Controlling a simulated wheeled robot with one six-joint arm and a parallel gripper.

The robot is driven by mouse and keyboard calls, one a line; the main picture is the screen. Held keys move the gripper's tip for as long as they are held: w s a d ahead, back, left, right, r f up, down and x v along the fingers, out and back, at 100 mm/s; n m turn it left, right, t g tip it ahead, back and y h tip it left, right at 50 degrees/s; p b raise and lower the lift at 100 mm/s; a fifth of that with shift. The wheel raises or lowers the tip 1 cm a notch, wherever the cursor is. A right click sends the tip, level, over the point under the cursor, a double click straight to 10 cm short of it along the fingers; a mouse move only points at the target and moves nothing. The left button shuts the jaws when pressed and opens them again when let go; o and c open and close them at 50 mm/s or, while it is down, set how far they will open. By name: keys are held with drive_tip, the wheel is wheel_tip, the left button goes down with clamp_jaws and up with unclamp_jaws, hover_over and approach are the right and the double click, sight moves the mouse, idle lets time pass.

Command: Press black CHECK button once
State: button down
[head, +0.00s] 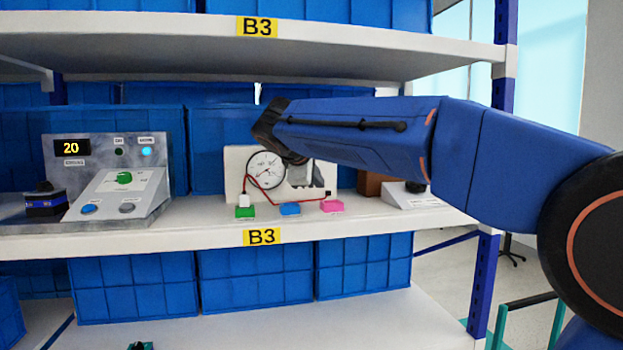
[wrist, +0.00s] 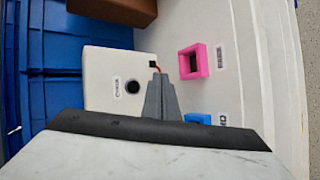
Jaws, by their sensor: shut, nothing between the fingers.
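The black CHECK button (wrist: 132,87) is a round dark knob on the front of the white gauge box (wrist: 108,70); a small label sits beside it in the wrist view. My gripper (wrist: 160,78) is shut and empty. In the wrist view its grey fingertips appear just right of the button, apart from it in the picture; I cannot tell the depth gap. In the head view my grey gripper (head: 312,176) covers the right part of the box (head: 234,165), and the button is hidden there. The round dial (head: 266,170) shows left of it.
On the shelf in front of the box are a green (head: 245,212), a blue (head: 290,209) and a pink socket block (head: 332,206). A red wire loops below the dial. A grey console (head: 150,190) reading 20 stands left; a brown box (head: 370,184) is right.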

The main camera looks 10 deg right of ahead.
drive_tip(key=shift+w, duration=3.1)
drive_tip(key=shift+w, duration=0.15)
drive_tip(key=shift+w, duration=0.25)
drive_tip(key=shift+w, duration=0.4)
idle(0.4)
drive_tip(key=shift+s, duration=0.8)
drive_tip(key=shift+s, duration=0.1)
drive_tip(key=shift+s, duration=2.4)
